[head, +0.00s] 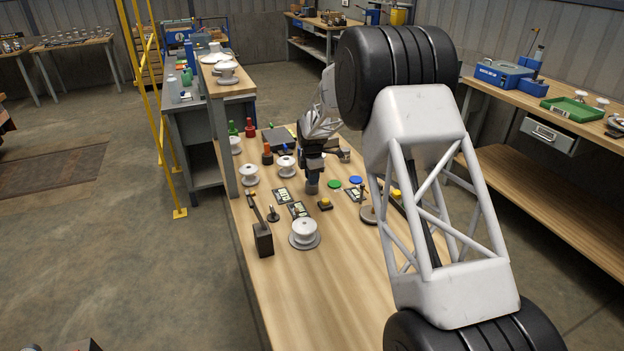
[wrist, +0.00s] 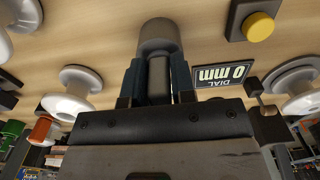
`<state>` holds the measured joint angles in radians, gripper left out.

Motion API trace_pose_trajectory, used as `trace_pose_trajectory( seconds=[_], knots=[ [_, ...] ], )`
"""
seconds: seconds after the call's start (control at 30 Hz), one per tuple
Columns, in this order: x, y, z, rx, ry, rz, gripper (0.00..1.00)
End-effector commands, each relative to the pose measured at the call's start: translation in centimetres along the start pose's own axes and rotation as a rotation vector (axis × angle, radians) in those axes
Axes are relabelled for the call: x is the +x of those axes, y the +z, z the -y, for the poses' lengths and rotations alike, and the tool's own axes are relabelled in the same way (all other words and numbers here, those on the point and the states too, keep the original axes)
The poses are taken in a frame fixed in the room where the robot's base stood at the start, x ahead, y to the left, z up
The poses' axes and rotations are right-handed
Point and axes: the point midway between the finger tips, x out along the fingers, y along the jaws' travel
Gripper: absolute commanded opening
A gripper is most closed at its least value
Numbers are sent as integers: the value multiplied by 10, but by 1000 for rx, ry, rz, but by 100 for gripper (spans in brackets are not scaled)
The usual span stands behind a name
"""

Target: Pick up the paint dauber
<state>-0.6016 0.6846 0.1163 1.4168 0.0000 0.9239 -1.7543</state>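My gripper (wrist: 158,78) points down over the bench, with its two dark fingers on either side of a dark, narrow upright piece. This piece joins a wider grey cylinder (wrist: 158,36), which looks like the paint dauber. In the head view the grey cylinder (head: 312,187) shows just below my gripper (head: 312,172), at or very near the bench top. The fingers are close to the dark piece, but I cannot tell whether they press on it. My gripper hides part of it.
Close by on the wooden bench (head: 300,300) are a yellow-button box (head: 325,204), a dial card (wrist: 223,75), white insulators (head: 286,165) and a green disc (head: 334,184). A dark block with a handle (head: 263,240) and a large insulator (head: 304,232) stand nearer. The bench's near end is clear.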

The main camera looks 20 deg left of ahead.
Motion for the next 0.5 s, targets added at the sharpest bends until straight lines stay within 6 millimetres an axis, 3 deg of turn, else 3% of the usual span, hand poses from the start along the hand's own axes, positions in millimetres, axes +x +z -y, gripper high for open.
trace_pose_trajectory(
  seconds=[0.1, 0.5],
  knots=[
    [0, 0, 0, 0, 0, 0, 0],
    [-1, 0, 0, 0, -1, 0, 0]
  ],
)
